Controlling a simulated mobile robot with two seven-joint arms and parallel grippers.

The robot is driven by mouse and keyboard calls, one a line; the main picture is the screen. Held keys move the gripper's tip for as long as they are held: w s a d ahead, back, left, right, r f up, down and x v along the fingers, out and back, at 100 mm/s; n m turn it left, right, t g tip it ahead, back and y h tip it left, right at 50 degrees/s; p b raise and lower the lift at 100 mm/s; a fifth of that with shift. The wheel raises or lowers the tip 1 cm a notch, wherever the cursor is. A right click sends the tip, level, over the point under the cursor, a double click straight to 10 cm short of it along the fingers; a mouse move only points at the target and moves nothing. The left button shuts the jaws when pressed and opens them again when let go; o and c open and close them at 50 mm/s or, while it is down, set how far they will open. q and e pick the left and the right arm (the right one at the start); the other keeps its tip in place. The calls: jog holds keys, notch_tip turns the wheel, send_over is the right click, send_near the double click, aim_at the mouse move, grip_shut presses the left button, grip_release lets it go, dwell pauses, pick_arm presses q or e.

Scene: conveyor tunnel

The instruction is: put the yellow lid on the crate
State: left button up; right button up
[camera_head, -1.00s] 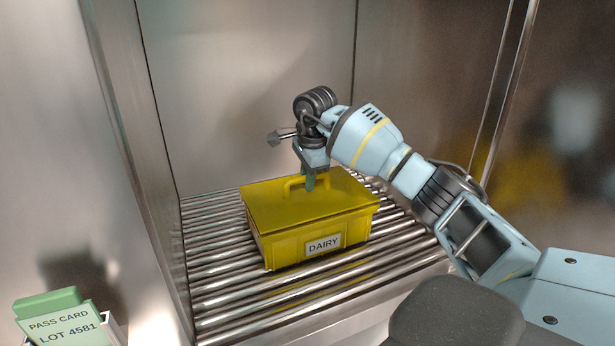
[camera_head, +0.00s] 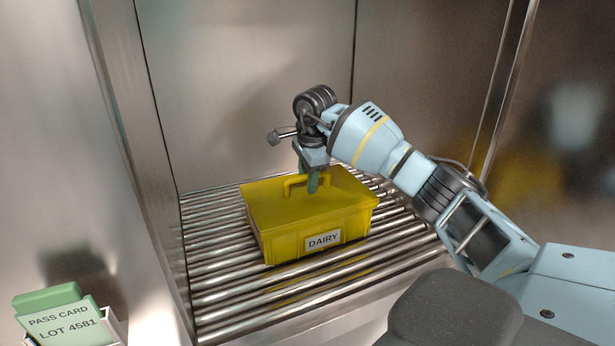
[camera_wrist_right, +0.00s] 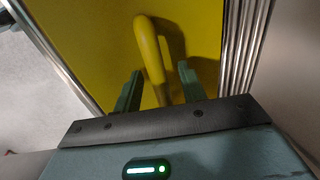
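The yellow lid (camera_head: 285,205) lies flat on top of the yellow crate (camera_head: 280,247), which carries a DAIRY label. Its edges look lined up with the crate rim; I see no clear gap. An arched handle stands up from the lid; it also shows in the right wrist view (camera_wrist_right: 148,50). My right gripper (camera_head: 312,184) reaches down at the handle from above. In the right wrist view its green fingers (camera_wrist_right: 160,88) are apart, with the handle bar between them and space beside it. My left gripper is out of view.
The crate stands on a roller conveyor (camera_head: 215,285) inside a metal tunnel, with a wall (camera_head: 250,90) behind and walls at both sides. A green pass card (camera_head: 65,322) sits in a holder at the lower left. Bare rollers surround the crate.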

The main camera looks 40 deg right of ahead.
notch_tip(320, 180, up, 8)
jog(key=s, duration=0.1)
jog(key=shift+s+a+f, duration=0.2)
jog(key=shift+s, duration=0.05)
dwell(0.9)
jog(key=shift+f, duration=0.1)
